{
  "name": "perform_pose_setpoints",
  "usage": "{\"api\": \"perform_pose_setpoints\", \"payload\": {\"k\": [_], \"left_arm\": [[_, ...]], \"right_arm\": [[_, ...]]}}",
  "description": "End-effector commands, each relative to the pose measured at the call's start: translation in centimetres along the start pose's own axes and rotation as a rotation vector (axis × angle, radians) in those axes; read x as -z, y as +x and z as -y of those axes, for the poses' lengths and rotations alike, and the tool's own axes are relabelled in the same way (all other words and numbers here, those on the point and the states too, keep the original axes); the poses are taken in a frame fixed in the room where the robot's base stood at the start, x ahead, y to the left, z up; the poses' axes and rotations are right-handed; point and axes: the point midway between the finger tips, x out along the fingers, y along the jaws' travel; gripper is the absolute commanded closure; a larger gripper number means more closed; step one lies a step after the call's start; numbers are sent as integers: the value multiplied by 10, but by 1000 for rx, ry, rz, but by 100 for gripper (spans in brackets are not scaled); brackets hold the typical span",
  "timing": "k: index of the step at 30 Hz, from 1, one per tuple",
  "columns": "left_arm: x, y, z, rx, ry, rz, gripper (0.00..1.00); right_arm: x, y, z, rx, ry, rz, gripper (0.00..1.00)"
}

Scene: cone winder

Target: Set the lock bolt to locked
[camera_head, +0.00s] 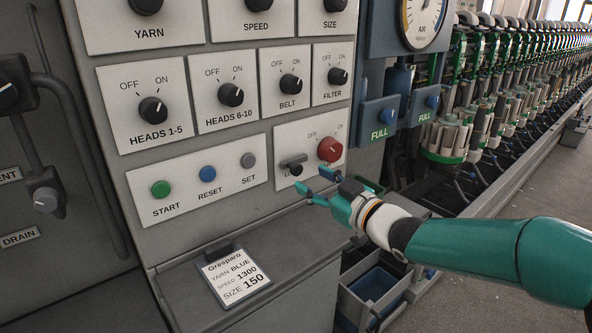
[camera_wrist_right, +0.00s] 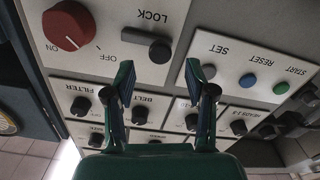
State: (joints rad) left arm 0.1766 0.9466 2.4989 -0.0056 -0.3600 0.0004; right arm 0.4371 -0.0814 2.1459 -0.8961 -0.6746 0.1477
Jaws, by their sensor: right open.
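The lock bolt (camera_head: 293,162) is a small dark grey bar on a pale panel, left of and slightly below a red knob (camera_head: 329,149). In the right wrist view, which is upside down, the bolt (camera_wrist_right: 147,44) lies beside its LOCK label, with the red knob (camera_wrist_right: 69,25) to its left. My right gripper (camera_head: 315,180) is open and empty, just below and right of the bolt in the head view. In the wrist view its fingers (camera_wrist_right: 160,76) are spread, pointing towards the bolt with a gap, not touching it. My left gripper is not in view.
START (camera_head: 161,189), RESET (camera_head: 208,173) and SET (camera_head: 248,160) buttons sit left of the bolt. Several black knobs are above, including BELT (camera_head: 290,84). A label card (camera_head: 234,274) lies on the ledge below. Blue FULL boxes (camera_head: 380,117) stand to the right.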

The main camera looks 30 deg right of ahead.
Motion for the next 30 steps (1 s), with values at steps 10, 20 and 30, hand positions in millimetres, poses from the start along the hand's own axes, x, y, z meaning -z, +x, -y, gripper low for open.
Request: {"api": "perform_pose_setpoints", "payload": {"k": [10,20,30], "left_arm": [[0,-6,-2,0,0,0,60],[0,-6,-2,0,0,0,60],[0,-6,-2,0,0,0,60]], "right_arm": [[1,57,1,3,1,0,45],[0,65,2,2,0,0,45],[0,65,2,2,0,-1,85]]}}
